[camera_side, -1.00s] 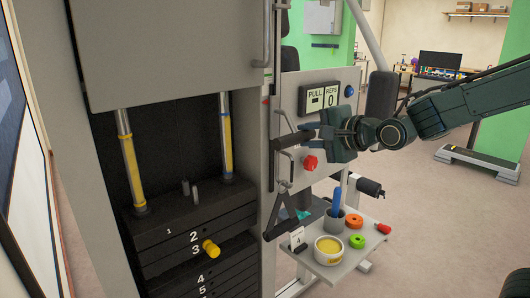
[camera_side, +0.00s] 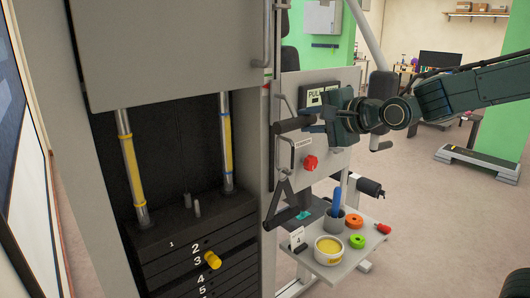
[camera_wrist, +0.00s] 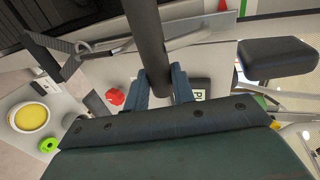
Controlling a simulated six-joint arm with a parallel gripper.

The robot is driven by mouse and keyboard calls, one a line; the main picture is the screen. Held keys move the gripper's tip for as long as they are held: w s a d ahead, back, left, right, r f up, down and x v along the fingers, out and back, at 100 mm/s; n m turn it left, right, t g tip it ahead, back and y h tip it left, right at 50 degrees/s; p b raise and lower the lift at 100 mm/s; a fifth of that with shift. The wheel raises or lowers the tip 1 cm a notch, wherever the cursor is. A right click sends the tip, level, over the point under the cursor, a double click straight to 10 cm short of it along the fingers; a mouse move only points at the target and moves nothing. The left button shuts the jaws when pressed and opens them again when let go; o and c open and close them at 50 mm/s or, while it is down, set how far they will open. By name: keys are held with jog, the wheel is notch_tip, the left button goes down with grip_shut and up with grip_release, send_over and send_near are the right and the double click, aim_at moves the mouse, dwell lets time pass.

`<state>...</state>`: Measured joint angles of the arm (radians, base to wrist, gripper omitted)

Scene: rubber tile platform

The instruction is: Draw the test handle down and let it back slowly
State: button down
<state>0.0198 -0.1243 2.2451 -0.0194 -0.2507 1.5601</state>
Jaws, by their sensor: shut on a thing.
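The test handle (camera_side: 292,124) is a black round grip on a metal bracket, in front of the grey machine panel. My gripper (camera_side: 318,117) is shut on its right end. In the wrist view the dark bar (camera_wrist: 147,35) runs between my two blue fingers (camera_wrist: 160,88). The weight stack (camera_side: 190,229) stands at the left, with a yellow pin (camera_side: 212,260) at plate 3. The gap below plate 3 looks slightly wider than between the other plates. The pull display (camera_side: 315,93) is mostly hidden behind my gripper.
A red knob (camera_side: 311,163) sits on the panel below the handle. A strap handle (camera_side: 283,205) hangs beneath. A grey tray (camera_side: 330,258) holds a yellow tub (camera_side: 329,249), a cup with a blue item and coloured rings. A padded black roller (camera_side: 369,187) stands nearby.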

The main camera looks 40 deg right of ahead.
jog(key=shift+r, duration=0.85)
jog(key=c, duration=0.6)
grip_release()
jog(key=shift+r, duration=0.15)
jog(key=v, duration=0.7)
jog(key=s+f+n+g, duration=0.4)
jog(key=s+f+n, duration=0.2)
jog(key=s+n, duration=0.3)
jog(key=s+f+n+g, duration=0.5)
jog(key=s+n, duration=0.4)
jog(key=s, duration=0.3)
jog(key=shift+a+f, duration=0.2)
jog(key=shift+f, duration=0.6)
